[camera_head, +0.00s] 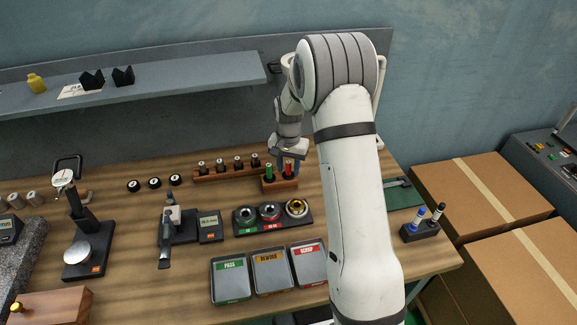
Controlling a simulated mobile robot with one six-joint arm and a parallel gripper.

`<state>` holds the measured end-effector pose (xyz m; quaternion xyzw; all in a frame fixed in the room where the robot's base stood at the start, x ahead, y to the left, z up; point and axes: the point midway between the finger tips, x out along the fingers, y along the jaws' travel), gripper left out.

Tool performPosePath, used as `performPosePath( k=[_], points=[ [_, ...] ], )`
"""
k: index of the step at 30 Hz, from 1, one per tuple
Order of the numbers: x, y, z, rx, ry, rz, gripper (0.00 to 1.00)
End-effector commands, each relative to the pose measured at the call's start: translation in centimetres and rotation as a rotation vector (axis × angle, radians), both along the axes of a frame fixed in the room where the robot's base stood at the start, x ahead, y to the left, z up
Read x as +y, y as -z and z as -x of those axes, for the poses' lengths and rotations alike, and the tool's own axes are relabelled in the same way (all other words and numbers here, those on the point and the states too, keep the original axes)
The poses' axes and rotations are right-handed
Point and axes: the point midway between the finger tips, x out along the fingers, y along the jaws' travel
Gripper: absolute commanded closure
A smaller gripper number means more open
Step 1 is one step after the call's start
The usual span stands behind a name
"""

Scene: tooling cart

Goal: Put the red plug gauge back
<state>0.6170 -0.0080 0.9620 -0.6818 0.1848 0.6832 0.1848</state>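The red plug gauge (289,167) stands upright at the right of a small wooden block (281,185), beside a green plug gauge (269,170). Its lower end is at or in the block; I cannot tell how fully it is seated. My gripper (288,158) is pointed down right at the top of the red gauge. The fingers are small and partly hidden by my wrist, so I cannot tell whether they are closed on the gauge.
Behind stands a wooden rack (226,171) with several black-topped gauges. In front are a black tray of rings (259,229) and three bins, PASS (231,290), REWORK (272,284) and SCRAP (308,277). A grey shelf (185,80) overhangs the back. My arm hides part of the bench's right side.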

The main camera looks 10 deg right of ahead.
Motion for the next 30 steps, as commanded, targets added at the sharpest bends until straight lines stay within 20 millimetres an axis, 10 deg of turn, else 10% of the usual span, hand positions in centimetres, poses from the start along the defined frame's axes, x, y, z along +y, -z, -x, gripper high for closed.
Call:
performPosePath(
  k=[23, 30],
  points=[
    [0.0, -12.6, 0.2, -0.004, -0.003, 0.000, 0.63],
    [0.2, -17.1, 5.4, -0.059, -0.093, 0.004, 0.63]
  ],
)
